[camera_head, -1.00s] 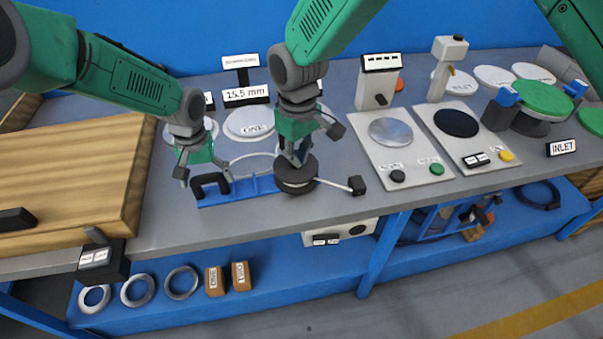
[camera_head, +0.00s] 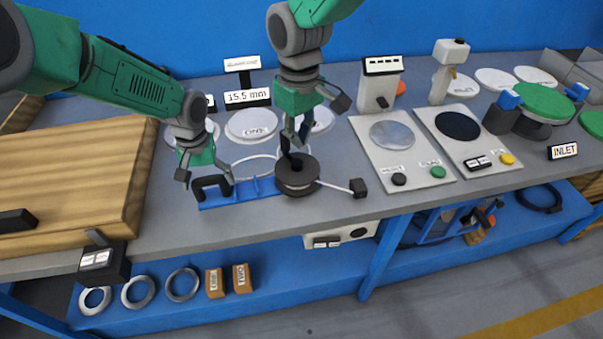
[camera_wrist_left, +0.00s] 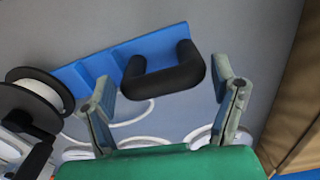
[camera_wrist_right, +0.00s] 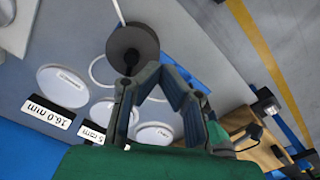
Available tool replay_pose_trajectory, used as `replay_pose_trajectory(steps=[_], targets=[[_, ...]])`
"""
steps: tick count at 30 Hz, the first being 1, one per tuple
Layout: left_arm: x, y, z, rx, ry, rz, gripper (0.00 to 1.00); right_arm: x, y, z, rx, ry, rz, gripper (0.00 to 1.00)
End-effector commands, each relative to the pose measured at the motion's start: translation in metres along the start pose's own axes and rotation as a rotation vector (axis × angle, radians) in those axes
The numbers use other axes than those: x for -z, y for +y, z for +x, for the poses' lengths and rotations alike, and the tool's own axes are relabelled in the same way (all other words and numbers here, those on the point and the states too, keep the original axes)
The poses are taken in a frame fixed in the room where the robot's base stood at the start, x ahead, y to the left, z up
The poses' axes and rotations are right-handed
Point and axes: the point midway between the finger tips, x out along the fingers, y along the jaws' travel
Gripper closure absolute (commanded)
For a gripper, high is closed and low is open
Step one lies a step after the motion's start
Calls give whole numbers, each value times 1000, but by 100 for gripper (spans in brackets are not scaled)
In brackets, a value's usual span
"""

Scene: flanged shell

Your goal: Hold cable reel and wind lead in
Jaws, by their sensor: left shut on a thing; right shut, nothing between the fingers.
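The cable reel is a dark spool (camera_head: 297,181) at the right end of a blue base (camera_head: 240,192), with a black upright knob on top. A black U-shaped handle (camera_head: 212,184) stands at the base's left end. My left gripper (camera_head: 205,182) is shut on this handle, which shows between its fingers in the left wrist view (camera_wrist_left: 165,75). A short white lead (camera_head: 333,186) runs right from the spool to a black plug (camera_head: 358,187). My right gripper (camera_head: 294,141) is shut and empty just above the spool's knob; the spool also shows in the right wrist view (camera_wrist_right: 132,42).
White discs (camera_head: 252,124) and a 15.5 mm sign (camera_head: 247,97) stand behind the reel. Two panels with buttons (camera_head: 400,160) lie to the right. A wooden board (camera_head: 70,185) lies left. The bench's front edge runs close below the reel.

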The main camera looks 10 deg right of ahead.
Motion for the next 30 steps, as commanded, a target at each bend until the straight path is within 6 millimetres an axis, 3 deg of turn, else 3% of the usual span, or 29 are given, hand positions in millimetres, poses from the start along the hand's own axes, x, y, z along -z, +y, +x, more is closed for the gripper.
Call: replay_pose_trajectory(steps=[8,15,20,30], targets=[[-5,0,5,2,-12,5,72,9,1,-1,-3,36,0,100],[-5,0,5,2,-12,5,72,68,9,-23,-8,289,-1,100],[-5,0,5,2,-12,4,72,90,11,-35,-1,389,1,100],[-5,0,5,2,-12,4,72,92,10,0,-1,399,-1,100]])
